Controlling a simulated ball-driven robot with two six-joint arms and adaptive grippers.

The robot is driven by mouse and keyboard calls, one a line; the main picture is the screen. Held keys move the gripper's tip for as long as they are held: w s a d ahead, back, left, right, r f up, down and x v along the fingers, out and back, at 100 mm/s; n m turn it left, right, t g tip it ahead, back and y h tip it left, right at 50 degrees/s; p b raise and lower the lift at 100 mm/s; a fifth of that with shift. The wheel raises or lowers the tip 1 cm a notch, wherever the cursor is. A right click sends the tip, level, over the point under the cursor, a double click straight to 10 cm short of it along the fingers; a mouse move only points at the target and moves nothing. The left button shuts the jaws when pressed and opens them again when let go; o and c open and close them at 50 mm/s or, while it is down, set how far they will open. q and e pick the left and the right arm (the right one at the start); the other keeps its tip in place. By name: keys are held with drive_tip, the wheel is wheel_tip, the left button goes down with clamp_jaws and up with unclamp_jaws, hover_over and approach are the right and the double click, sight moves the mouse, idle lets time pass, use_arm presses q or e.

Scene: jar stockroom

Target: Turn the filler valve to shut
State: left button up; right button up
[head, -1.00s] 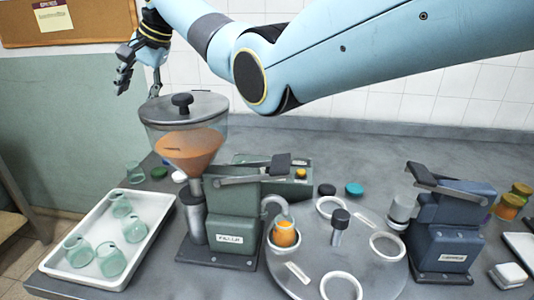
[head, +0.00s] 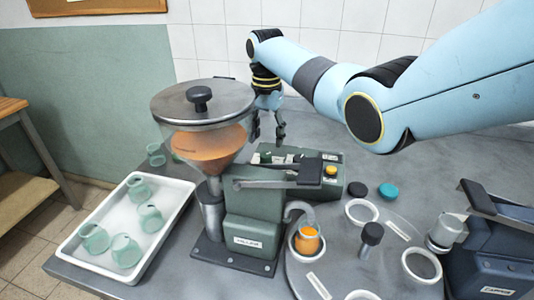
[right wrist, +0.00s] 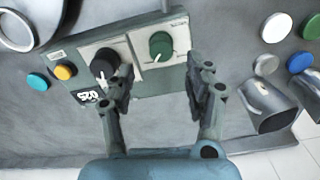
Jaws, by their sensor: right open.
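The green filler (head: 250,215) stands on the bench with a lidded hopper (head: 205,140) of orange contents. A lever with a dark grip (head: 310,172) crosses its top, and a jar with orange contents (head: 307,240) sits under its spout. Behind it is a green control box (head: 330,187). In the right wrist view the box carries a black knob (right wrist: 104,62) with a white pointer and a green knob (right wrist: 161,45). Which part is the valve, I cannot tell. My right gripper (head: 268,138) is open and empty above the box; its fingers (right wrist: 163,82) lie either side of the green knob's line, apart from it.
A white tray (head: 75,240) with several glass jars stands left. A round turntable (head: 390,280) with white rings is at the right, beside a dark blue machine (head: 495,245). A black lid (head: 358,190) and a teal lid (head: 388,192) lie behind the turntable.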

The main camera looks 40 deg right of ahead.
sight(266, 154)
wheel_tip(266, 154, down, 6)
drive_tip(key=shift+a+r+b, duration=0.1)
drive_tip(key=shift+r+b, duration=0.05)
drive_tip(key=shift+b, duration=0.25)
drive_tip(key=shift+f, duration=0.35)
clamp_jaws()
